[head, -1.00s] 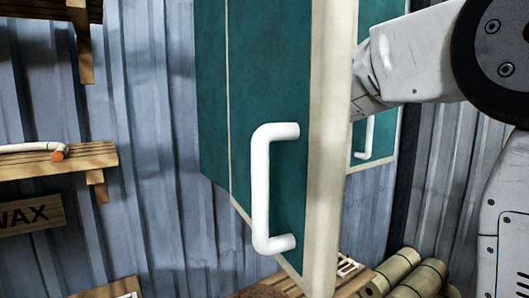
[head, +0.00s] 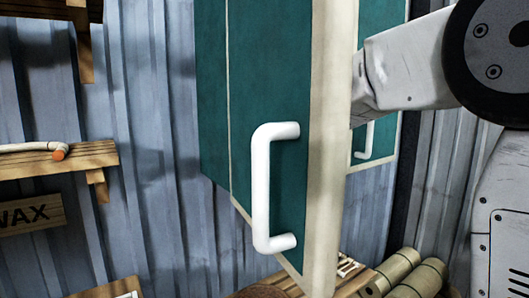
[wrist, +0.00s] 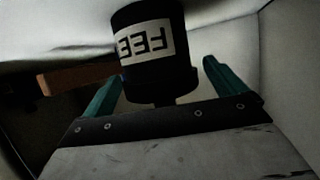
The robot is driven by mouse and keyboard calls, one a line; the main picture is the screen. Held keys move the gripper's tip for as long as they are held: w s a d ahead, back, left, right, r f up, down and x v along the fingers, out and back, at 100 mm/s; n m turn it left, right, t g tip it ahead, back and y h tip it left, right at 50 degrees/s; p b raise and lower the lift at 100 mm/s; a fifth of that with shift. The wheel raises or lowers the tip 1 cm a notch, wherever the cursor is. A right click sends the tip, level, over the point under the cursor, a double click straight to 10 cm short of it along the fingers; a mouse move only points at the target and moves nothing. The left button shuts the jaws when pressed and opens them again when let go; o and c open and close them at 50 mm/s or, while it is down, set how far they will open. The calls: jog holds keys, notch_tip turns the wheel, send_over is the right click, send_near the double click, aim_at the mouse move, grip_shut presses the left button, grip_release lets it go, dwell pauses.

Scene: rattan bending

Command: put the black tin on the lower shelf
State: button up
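In the wrist view, the black tin (wrist: 154,82) has a white label whose visible letters, "FEE", appear upside down. A small knob shows at its end nearest my gripper's body. My gripper (wrist: 162,68) has its two teal fingers apart on either side of the tin. A gap shows between the tin and the right finger; whether the left finger touches it I cannot tell. In the head view, my gripper and the tin are hidden behind a green cupboard door (head: 270,90) with a cream edge. The lower shelf cannot be made out.
The door's white handle (head: 262,190) projects towards the camera. A wooden wall shelf (head: 85,162) at left holds a pale cane (head: 30,147) with an orange end. Rolled bundles (head: 400,268) lie at lower right. A brown bar (wrist: 72,78) lies left of the fingers.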

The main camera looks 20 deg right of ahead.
jog(key=shift+r, duration=0.1)
jog(key=shift+s+r, duration=0.2)
jog(key=shift+s, duration=0.05)
jog(key=d+v, duration=0.1)
jog(key=v, duration=1)
jog(key=s+d+f+m+g+h, duration=0.1)
jog(key=s+d+f+g, duration=0.3)
jog(key=s, duration=0.5)
jog(key=s+d+f+g+h, duration=0.1)
jog(key=s+d+f+g, duration=0.1)
jog(key=s+f, duration=0.5)
jog(key=s+a+f+g+y, duration=0.1)
jog(key=s+a+f+g, duration=0.1)
jog(key=s, duration=0.9)
jog(key=s+a+f+n+g+y, duration=0.1)
jog(key=s+f+g, duration=0.3)
jog(key=s, duration=0.7)
notch_tip(320, 180, down, 3)
jog(key=shift+s+a+r+n+y, duration=0.2)
jog(key=shift+a+n+y, duration=0.1)
jog(key=shift+a+y, duration=0.1)
jog(key=shift+w+d, duration=0.1)
jog(key=shift+w, duration=0.05)
